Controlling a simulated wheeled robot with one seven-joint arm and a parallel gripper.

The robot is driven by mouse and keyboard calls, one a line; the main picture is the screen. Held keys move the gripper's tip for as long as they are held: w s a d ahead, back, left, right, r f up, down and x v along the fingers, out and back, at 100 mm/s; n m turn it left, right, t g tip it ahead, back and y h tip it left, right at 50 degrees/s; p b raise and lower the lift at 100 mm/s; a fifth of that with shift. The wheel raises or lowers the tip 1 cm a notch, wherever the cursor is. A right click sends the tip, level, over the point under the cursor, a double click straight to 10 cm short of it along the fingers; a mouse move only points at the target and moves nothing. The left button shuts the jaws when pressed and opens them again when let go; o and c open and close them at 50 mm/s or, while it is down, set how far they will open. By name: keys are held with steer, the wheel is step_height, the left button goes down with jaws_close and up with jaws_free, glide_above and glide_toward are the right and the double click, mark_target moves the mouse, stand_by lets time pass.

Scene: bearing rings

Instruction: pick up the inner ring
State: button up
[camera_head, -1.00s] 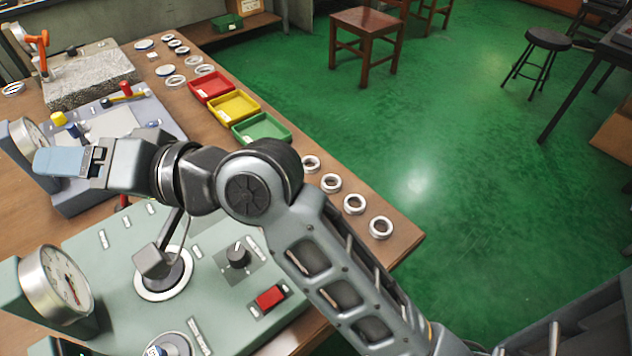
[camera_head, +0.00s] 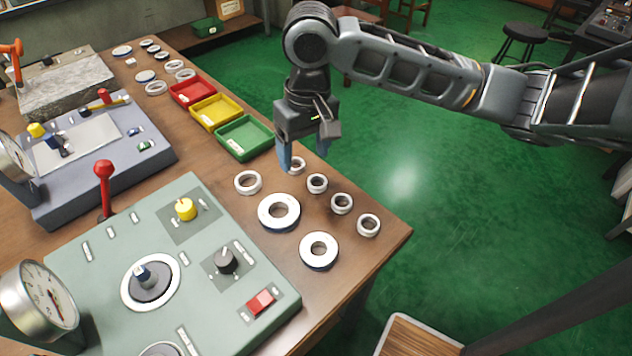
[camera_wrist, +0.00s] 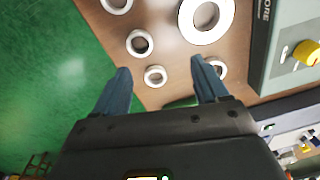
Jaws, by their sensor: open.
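Several small metal rings stand in a row along the table's right edge. The farthest small ring (camera_head: 297,165) is partly behind my gripper (camera_head: 302,154). My gripper points down there, open and empty. In the wrist view that small ring (camera_wrist: 155,76) lies between and just beyond the fingertips of my gripper (camera_wrist: 160,67). The other small rings (camera_head: 317,183) run toward the near corner. A wider ring (camera_head: 248,190) and two large, thick rings (camera_head: 279,225) lie left of the row. I cannot tell by marking which one is the inner ring.
Red (camera_head: 192,104), yellow (camera_head: 216,125) and green (camera_head: 245,154) trays stand beyond the rings. The table edge and green floor lie right.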

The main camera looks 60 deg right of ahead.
mark_target(317, 185)
steer(key=shift+g, duration=0.3)
steer(key=f, duration=0.2)
steer(key=s+d+f, duration=0.1)
steer(key=f, duration=0.2)
steer(key=d+f, duration=0.1)
steer(key=f, duration=0.2)
steer(key=shift+s, duration=0.2)
steer(key=shift+c, duration=0.2)
steer(key=c, duration=1.1)
steer(key=shift+r, duration=0.1)
